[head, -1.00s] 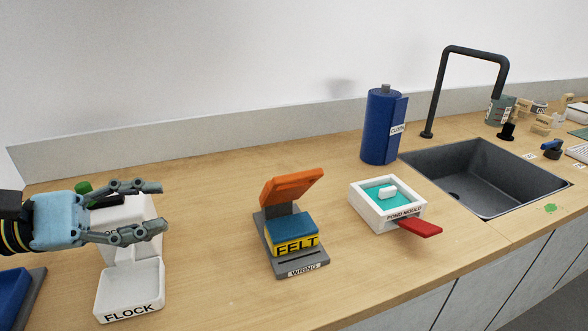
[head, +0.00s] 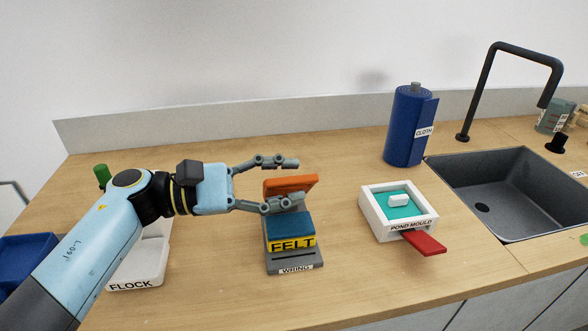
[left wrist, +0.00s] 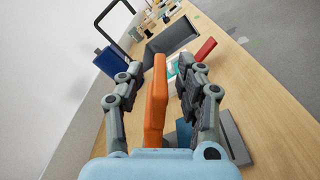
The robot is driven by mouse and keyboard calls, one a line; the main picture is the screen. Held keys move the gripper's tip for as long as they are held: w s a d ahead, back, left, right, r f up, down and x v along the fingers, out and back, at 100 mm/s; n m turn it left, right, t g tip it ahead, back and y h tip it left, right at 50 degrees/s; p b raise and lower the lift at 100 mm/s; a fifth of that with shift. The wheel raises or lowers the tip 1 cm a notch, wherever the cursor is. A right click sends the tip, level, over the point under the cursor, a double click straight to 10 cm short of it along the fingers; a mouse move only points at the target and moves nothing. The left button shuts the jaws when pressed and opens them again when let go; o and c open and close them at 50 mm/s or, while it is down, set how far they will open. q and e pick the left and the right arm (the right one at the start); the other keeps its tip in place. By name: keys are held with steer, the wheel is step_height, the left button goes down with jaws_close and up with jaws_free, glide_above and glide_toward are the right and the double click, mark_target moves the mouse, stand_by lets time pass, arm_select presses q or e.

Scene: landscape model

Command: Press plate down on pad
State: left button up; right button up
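The orange plate (head: 291,184) is tilted up over the wringing stand (head: 296,261). Below it lies the blue-topped pad (head: 289,228) with a yellow FELT label. My left gripper (head: 297,182) is open at the plate, with one finger behind its top and the other across its lower front. In the left wrist view the orange plate (left wrist: 155,100) stands between the two spread fingers (left wrist: 157,82); I cannot tell whether either touches it. My right gripper is not in view.
A white POND MOULD box (head: 370,212) with a red handle (head: 424,243) stands to the right. A blue CLOTH roll (head: 408,125) stands behind it, beside the sink (head: 490,200). The white FLOCK tray (head: 150,262) is at left, partly behind my arm.

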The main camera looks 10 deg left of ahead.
arm_select(q)
steer(key=shift+w+d, duration=0.2)
steer(key=shift+d, duration=0.4)
jaws_close()
